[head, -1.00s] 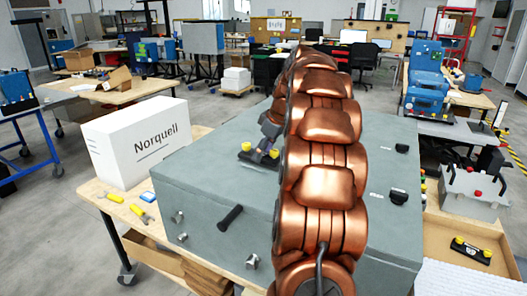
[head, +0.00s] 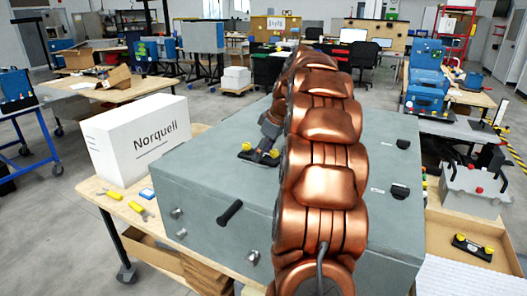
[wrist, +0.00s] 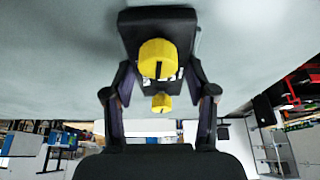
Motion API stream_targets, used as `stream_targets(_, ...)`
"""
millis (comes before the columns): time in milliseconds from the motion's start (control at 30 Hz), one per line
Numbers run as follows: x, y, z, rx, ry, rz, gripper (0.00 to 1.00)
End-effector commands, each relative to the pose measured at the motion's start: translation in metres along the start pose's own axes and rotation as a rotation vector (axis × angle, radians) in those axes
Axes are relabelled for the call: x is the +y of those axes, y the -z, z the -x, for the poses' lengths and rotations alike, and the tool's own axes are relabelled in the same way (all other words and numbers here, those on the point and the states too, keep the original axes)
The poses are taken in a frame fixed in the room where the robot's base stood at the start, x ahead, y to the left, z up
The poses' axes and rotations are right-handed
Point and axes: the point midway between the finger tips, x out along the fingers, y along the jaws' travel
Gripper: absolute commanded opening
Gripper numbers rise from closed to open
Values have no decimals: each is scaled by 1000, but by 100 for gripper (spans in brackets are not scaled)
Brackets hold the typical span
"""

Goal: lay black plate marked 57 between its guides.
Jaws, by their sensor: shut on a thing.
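A black plate (head: 259,158) with two yellow knobs is at my gripper (head: 268,141), over the left part of the grey case's top (head: 215,150). In the wrist view, my gripper (wrist: 160,78) is shut on this black plate (wrist: 134,25). One yellow knob is near and the other farther back. A pale label between the knobs is mostly hidden, and I cannot read a number. I cannot tell whether the plate touches the grey surface. My arm hides the middle of the case's top, and no guides can be made out.
A similar black plate with yellow knobs (head: 472,248) lies in the cardboard tray (head: 437,235) at the right. A white Norquell box (head: 140,148) stands left of the case. Yellow-handled tools (head: 110,196) lie on the table. Dark fittings (head: 400,192) sit on the case's right side.

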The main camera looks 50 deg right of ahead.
Motion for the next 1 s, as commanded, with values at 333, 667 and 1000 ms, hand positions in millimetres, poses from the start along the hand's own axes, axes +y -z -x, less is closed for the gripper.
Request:
stream_targets(333, 0, 0, -1, 0, 0, 0, 60)
stream_targets(667, 0, 0, -1, 0, 0, 0, 86)
stream_targets(1000, 0, 1, 2, 0, 0, 1, 86)
